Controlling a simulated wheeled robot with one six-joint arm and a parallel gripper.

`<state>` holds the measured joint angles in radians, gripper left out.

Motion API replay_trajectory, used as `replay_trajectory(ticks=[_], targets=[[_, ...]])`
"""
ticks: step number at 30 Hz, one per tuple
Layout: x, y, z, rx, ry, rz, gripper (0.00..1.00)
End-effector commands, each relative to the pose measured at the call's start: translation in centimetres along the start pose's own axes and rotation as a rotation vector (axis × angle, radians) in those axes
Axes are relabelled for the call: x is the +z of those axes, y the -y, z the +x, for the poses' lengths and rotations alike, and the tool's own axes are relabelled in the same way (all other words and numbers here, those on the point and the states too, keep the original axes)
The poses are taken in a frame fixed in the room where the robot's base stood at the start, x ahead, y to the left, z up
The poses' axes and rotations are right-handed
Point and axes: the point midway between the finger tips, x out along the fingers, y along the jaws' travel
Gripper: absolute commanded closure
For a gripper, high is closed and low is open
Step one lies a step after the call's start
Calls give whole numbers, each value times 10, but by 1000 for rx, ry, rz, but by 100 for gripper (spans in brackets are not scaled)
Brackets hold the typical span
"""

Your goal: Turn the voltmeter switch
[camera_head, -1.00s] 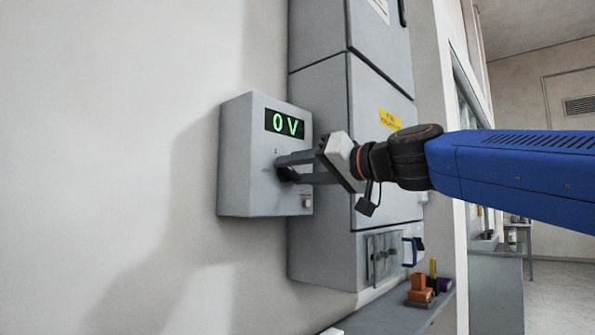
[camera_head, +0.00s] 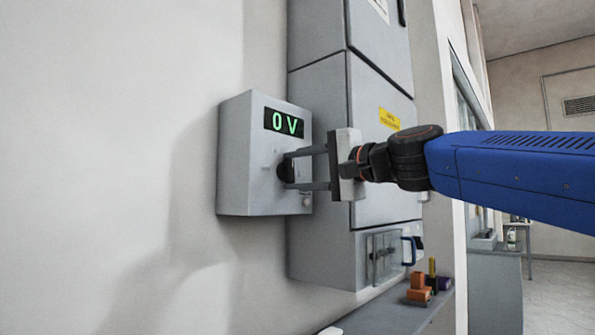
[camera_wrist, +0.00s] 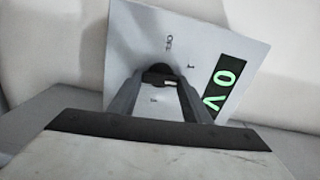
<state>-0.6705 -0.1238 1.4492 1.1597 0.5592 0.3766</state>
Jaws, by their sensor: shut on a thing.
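The voltmeter is a grey box (camera_head: 240,160) on the wall in the head view, its green display (camera_head: 284,123) reading 0 V. Its black round switch (camera_head: 285,171) sits on the front face below the display. My gripper (camera_head: 289,171) reaches it from the right, its two fingers shut on the switch knob. In the wrist view the box face (camera_wrist: 205,45) appears turned on its side, with the knob (camera_wrist: 158,75) between the fingertips and small position marks around it. Part of the knob is hidden by the fingers.
A tall grey cabinet (camera_head: 320,110) with a yellow label (camera_head: 389,118) stands right behind the box. A shelf (camera_head: 385,318) below holds small orange and dark items (camera_head: 421,290). The wall (camera_head: 110,150) to the left is bare.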

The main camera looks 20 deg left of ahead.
Motion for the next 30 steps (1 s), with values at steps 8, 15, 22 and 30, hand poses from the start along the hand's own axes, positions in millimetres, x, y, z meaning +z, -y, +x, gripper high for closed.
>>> replay_trajectory(ticks=[8,15,22,30], targets=[[0,-2,0,2,-1,260,79],[0,-3,0,2,-1,488,79],[1,-4,0,2,-1,706,79],[2,-5,0,3,-1,963,79]])
